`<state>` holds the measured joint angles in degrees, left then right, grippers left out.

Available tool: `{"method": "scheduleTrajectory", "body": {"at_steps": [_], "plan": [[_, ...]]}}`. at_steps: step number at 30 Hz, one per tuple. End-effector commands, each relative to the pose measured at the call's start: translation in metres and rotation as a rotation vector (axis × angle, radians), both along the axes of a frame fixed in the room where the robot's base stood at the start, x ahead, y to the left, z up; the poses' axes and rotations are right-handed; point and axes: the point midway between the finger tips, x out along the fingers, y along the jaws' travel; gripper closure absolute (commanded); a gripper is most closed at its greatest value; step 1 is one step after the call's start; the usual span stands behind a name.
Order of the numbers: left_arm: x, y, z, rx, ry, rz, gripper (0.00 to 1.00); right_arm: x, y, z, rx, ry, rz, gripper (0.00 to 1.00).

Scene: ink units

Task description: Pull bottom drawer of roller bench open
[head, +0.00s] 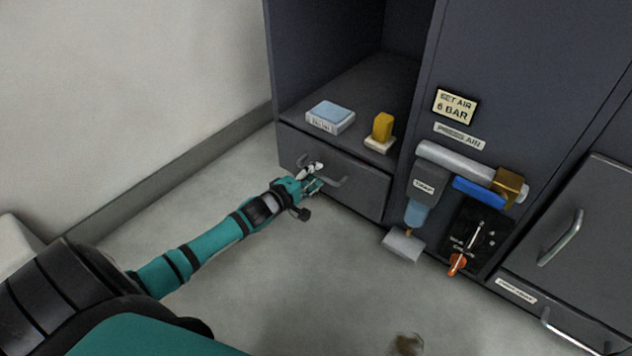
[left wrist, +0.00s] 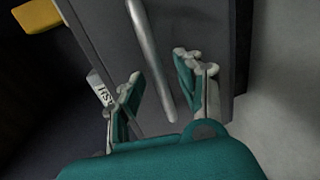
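A dark grey drawer (head: 360,185) sits at the bottom of the left cabinet, under an open shelf. Its front looks flush with the cabinet. Its bar handle (head: 335,182) is partly hidden by my left gripper (head: 313,178), which is at the handle's left part. In the left wrist view the handle (left wrist: 150,55) runs as a grey bar between the two fingers of my left gripper (left wrist: 160,78). The fingers are apart, with gaps to the bar, and I see no clear grip on it. My right gripper is not in view.
A light blue box (head: 330,115) and a yellow block (head: 382,127) stand on the shelf. Right of the drawer are a pipe (head: 455,162), a filter unit (head: 425,187) and a black panel with a red lever (head: 457,264). The floor (head: 300,270) before the drawer is mostly clear.

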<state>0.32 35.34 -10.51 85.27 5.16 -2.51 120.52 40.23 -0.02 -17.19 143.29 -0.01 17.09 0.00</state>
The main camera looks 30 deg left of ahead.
Motion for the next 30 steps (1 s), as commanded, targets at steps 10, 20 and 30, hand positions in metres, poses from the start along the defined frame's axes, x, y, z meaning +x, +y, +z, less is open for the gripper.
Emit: {"method": "scheduleTrajectory", "body": {"at_steps": [10,20,30], "plan": [[0.0130,-0.0003,-0.0022,0.001,0.001,0.001,0.64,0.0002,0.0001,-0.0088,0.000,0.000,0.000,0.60],[0.0127,-0.0005,-0.0021,0.000,0.001,0.001,0.93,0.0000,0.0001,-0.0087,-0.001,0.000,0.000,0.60],[0.0126,-0.0007,-0.0024,0.000,0.001,0.001,1.00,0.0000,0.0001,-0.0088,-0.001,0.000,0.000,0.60]]}}
